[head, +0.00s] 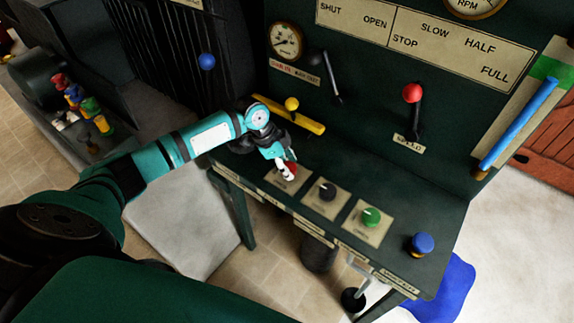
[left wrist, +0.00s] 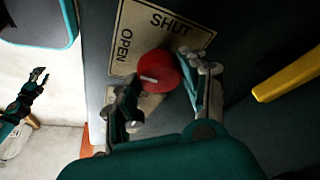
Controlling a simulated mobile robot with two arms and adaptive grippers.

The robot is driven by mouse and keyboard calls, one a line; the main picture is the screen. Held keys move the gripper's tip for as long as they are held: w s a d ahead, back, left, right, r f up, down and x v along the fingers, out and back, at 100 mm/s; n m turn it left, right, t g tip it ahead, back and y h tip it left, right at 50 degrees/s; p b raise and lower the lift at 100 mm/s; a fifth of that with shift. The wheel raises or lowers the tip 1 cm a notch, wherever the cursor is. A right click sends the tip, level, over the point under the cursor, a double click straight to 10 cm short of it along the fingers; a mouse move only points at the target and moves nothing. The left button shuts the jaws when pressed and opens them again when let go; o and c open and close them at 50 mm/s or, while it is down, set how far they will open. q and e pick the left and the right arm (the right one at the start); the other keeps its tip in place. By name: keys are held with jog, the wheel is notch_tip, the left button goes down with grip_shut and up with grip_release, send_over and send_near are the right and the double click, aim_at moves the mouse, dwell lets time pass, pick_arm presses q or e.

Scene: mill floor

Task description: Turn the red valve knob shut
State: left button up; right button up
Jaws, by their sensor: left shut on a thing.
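The red valve knob (head: 290,171) is on the console's sloping top in the head view, partly hidden by my left gripper (head: 285,170). In the left wrist view the red knob (left wrist: 160,71) sits on a plate (left wrist: 127,28) marked SHUT and OPEN. The knob's white mark is on its left side, nearer OPEN than SHUT. My left gripper (left wrist: 165,100) has one finger on each side of the knob and is shut on it. My right gripper (left wrist: 40,77) shows small at the left edge of the wrist view; its opening is unclear.
A black knob (head: 327,189), a green knob (head: 371,216) and a blue button (head: 421,243) stand in line to the right. A yellow bar (head: 305,119) and a yellow-knobbed lever (head: 292,104) are just behind my left gripper. A red-knobbed speed lever (head: 412,94) stands farther right.

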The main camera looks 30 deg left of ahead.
pick_arm(q)
jog(key=m+g+b, duration=0.1)
jog(key=m+b, duration=0.1)
jog(key=m, duration=0.2)
jog(key=shift+w+f+h, duration=0.1)
jog(key=shift+w+h, duration=0.05)
jog(key=shift+h, duration=0.25)
jog(key=m+g+b, duration=0.2)
jog(key=m, duration=0.2)
jog(key=shift+w+m, duration=0.1)
jog(key=shift+m, duration=0.3)
jog(key=m+g+b, duration=0.1)
jog(key=m, duration=0.1)
jog(key=m+b, duration=0.1)
jog(key=m, duration=0.1)
jog(key=shift+g+y+b, duration=0.35)
jog(key=shift+g+y, duration=0.05)
jog(key=shift+w+m+g+y+b, duration=0.1)
jog(key=shift+m+g+y+b, duration=0.45)
jog(key=shift+m, duration=1.35)
